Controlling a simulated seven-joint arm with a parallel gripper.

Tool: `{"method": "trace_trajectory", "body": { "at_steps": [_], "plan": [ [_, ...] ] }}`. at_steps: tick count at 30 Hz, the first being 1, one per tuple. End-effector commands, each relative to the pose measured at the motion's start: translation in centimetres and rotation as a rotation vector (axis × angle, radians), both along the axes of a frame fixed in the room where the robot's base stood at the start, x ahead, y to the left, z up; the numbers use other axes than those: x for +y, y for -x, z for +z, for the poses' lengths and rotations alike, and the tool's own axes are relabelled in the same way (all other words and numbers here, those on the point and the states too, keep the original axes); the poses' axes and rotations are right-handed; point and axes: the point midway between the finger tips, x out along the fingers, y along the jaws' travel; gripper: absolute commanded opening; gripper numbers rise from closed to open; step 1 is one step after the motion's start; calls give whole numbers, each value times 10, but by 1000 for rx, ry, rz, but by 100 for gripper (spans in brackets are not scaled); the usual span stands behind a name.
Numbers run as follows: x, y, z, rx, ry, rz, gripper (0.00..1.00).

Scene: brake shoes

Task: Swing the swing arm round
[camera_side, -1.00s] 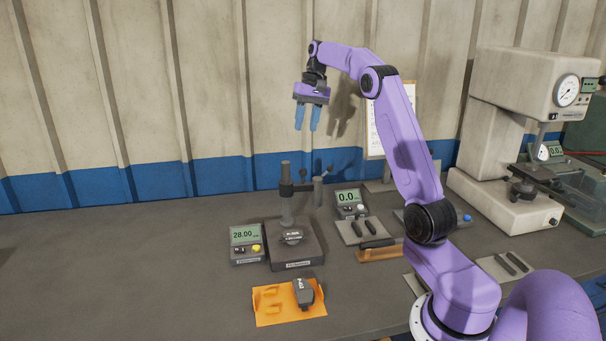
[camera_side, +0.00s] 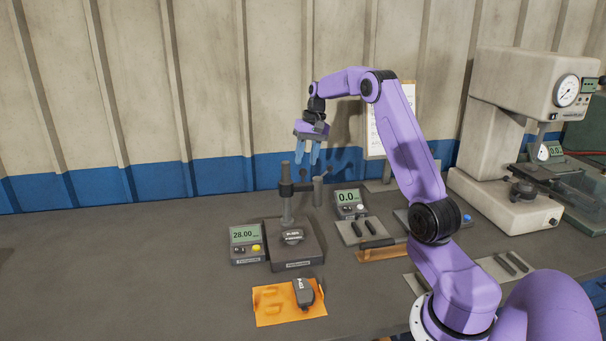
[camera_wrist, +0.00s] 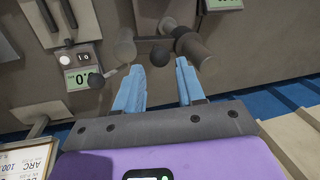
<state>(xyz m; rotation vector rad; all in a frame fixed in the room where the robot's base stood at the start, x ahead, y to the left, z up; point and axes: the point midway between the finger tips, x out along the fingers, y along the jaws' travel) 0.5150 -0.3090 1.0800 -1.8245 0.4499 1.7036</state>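The swing arm (camera_side: 302,187) is a dark bar clamped on the upright post (camera_side: 286,205) of a grey measuring stand. It reaches right to a grey vertical cylinder (camera_side: 318,190), with a dark ball-ended lever (camera_side: 329,171) beside it. My gripper (camera_side: 308,162), with blue fingers pointing down, hangs just above and behind the stand. In the wrist view the fingers (camera_wrist: 167,72) are apart with nothing between them. The post top (camera_wrist: 190,45) and the cylinder top (camera_wrist: 124,50) show beyond the fingertips. I cannot tell whether a finger touches anything.
A 28.00 display (camera_side: 245,236) stands left of the stand base (camera_side: 296,258); a 0.0 display (camera_side: 348,198) stands right. An orange tray (camera_side: 270,307) with a dark part (camera_side: 304,292) lies in front. A large press (camera_side: 510,150) stands right. The left bench is clear.

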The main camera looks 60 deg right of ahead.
Motion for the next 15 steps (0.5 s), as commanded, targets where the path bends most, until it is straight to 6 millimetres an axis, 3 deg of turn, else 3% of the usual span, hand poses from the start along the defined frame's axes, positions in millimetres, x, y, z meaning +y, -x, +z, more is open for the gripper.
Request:
{"method": "trace_trajectory", "body": {
  "at_steps": [6,15],
  "plan": [
    [6,-4,-37,4,-2,1,39],
    [9,-7,-58,1,0,1,39]
  ]
}}
